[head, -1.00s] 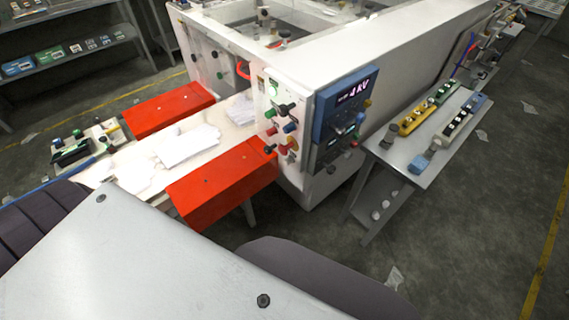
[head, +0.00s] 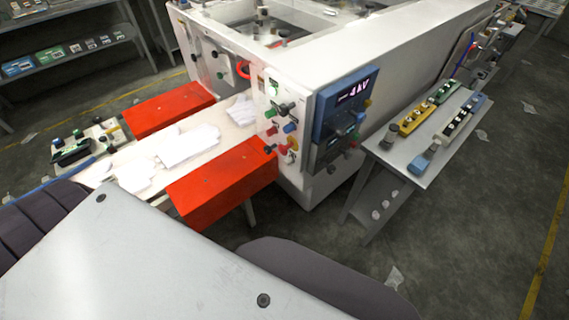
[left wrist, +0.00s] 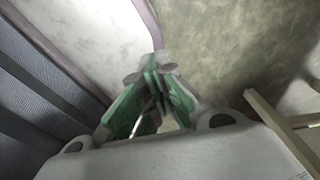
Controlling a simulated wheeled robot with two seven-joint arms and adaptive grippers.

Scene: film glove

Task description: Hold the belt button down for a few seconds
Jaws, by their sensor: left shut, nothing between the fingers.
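The white machine (head: 400,50) stands ahead with a control panel (head: 284,120) on its front face. The panel carries several coloured knobs and buttons; I cannot tell which is the belt button. A pale belt (head: 105,170) runs out of the machine to the left between red guards, with white glove-like pieces (head: 188,147) lying on it. In the left wrist view my left gripper (left wrist: 157,72) has its green-padded fingers together, with nothing between them. It is away from the panel, over pale and grey surfaces. Neither gripper shows in the head view.
Red guards (head: 222,182) and (head: 172,107) flank the belt. A blue display unit (head: 346,103) reads "4 KV". A grey side table (head: 410,165) at right holds yellow and blue strips. Shelves (head: 70,55) stand back left. Floor at right is mostly clear.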

